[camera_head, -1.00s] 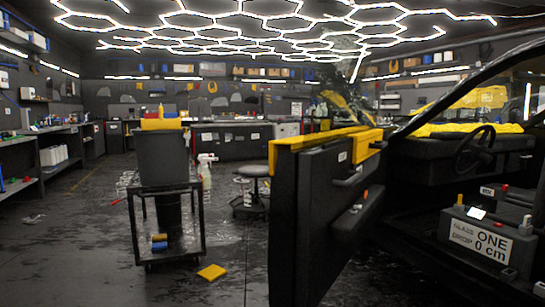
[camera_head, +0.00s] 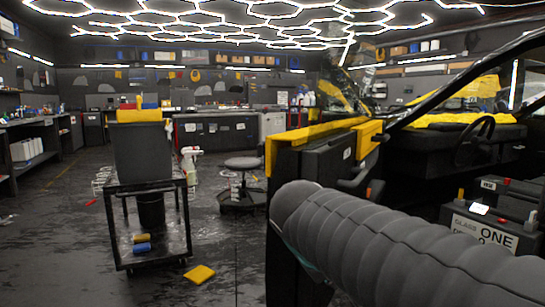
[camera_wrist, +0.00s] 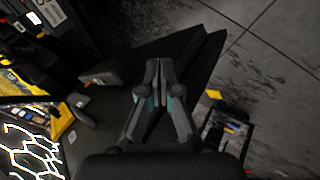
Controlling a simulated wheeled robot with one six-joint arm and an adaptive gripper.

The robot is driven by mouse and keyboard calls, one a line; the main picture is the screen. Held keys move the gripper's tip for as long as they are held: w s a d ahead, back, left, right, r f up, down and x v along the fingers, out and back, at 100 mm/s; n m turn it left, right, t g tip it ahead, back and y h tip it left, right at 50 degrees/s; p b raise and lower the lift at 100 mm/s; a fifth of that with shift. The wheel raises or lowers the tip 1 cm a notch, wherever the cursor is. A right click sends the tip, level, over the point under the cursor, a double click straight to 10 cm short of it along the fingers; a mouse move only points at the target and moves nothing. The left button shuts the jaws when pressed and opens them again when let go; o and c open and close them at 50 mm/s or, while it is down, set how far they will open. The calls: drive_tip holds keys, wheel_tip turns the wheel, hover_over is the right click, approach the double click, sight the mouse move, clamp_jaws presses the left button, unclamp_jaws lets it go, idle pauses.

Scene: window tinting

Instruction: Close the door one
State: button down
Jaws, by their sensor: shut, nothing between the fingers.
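The car door (camera_head: 284,163) stands open in the head view, its dark inner panel facing right and yellow covering along its top edge. My grey ribbed arm crosses in front of it and hides its lower part. My gripper is not clearly visible there. In the wrist view, my gripper (camera_wrist: 158,66) is shut and empty, its fingertips over the dark door panel (camera_wrist: 180,50). A handle-like part (camera_wrist: 100,75) lies left of the fingers. I cannot tell whether the fingers touch the door.
A black cart (camera_head: 150,225) with a grey bin (camera_head: 142,152) stands left of the door. A stool (camera_head: 243,163) and a spray bottle (camera_head: 189,160) are behind. A yellow piece (camera_head: 199,274) lies on the floor. The box marked ONE (camera_head: 490,233) sits in the car.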

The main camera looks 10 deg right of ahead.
drive_tip(key=w+a+r+n+t+h, duration=0.1)
drive_tip(key=w+a+r+h, duration=0.15)
drive_tip(key=w+r, duration=0.45)
drive_tip(key=t+h, duration=0.5)
drive_tip(key=h, duration=0.1)
approach(267, 151)
drive_tip(key=shift+n, duration=0.4)
drive_tip(key=p+x, duration=0.1)
drive_tip(key=x, duration=0.6)
drive_tip(key=shift+w, duration=0.15)
drive_tip(key=shift+s+d+f, duration=0.2)
drive_tip(key=shift+s+d, duration=0.45)
drive_tip(key=shift+d, duration=0.05)
drive_tip(key=shift+s+d+f, duration=0.2)
drive_tip(key=shift+s+d, duration=0.45)
drive_tip(key=shift+d, duration=0.1)
